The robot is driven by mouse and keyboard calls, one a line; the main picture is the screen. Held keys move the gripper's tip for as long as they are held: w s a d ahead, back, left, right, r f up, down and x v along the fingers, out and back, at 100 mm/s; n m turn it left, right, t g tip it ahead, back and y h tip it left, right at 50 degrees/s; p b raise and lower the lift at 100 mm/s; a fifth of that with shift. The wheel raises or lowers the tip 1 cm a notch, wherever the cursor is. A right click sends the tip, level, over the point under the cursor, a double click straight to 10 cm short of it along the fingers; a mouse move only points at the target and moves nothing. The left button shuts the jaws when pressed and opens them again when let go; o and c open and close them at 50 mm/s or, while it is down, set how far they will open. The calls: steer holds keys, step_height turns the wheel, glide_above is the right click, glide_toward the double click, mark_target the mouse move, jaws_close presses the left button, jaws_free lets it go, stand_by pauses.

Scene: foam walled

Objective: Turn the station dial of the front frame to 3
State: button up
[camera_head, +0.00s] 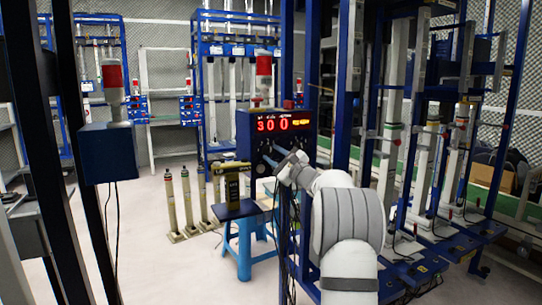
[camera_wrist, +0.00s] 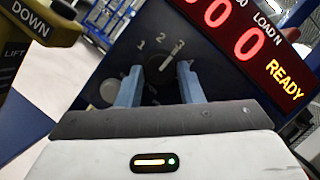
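The station dial (camera_wrist: 160,78) is a dark round knob with a white pointer line on the dark blue panel of the front frame. The marks 1, 2 and 3 stand in an arc above it. The pointer leans up and right, toward the 3. My gripper (camera_wrist: 160,66) has its two blue fingers apart, one on each side of the dial. I cannot tell whether they touch it. In the head view my gripper (camera_head: 281,163) is at the front of the control box (camera_head: 246,128), and my arm and gripper partly hide the panel.
A yellow pendant marked DOWN and LIFT (camera_wrist: 30,35) is close at left, above a blue stool (camera_head: 245,240). Frame posts (camera_head: 290,60) stand beside the box.

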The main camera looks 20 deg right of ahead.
steer(key=o, duration=0.3)
steer(key=shift+a+r, duration=0.15)
steer(key=v, duration=0.7)
steer(key=shift+s, duration=0.35)
